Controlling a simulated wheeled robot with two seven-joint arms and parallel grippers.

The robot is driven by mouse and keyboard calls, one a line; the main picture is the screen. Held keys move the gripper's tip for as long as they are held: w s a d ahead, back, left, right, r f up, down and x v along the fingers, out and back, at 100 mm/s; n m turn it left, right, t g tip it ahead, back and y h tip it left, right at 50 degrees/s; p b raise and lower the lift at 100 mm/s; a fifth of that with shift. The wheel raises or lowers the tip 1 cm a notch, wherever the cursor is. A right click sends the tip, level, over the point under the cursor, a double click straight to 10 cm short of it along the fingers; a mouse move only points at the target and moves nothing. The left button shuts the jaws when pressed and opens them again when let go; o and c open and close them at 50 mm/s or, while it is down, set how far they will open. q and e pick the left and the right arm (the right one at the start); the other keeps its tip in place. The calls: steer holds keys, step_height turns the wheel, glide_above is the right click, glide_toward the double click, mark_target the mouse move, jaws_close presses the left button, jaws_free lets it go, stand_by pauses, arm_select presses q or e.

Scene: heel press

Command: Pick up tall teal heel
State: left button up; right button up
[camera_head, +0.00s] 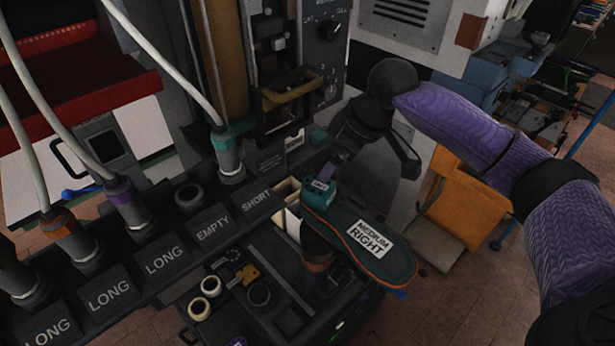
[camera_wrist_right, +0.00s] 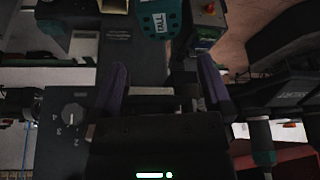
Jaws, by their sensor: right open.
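The tall teal heel (camera_head: 319,195) is a small block with a white label. In the right wrist view the heel (camera_wrist_right: 160,20) is at the top, labelled "TALL", beyond my fingers. My right gripper (camera_head: 336,170) is just behind the heel in the head view. Its two purple fingers show spread apart in the right wrist view (camera_wrist_right: 165,85), with nothing held between them. The gap between fingers and heel is hard to judge. My left gripper is not in view.
Pale bins (camera_head: 287,190) stand left of the heel. A rack with sockets labelled "SHORT", "EMPTY" and "LONG" (camera_head: 165,260) runs down the left, with cabled tools in some. The press (camera_head: 290,60) rises behind.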

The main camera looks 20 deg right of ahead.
mark_target(321, 186)
steer(key=x, duration=1)
steer(key=shift+s+d+f, duration=0.1)
steer(key=shift+s+f, duration=0.05)
steer(key=shift+s, duration=0.1)
steer(key=c, duration=1.1)
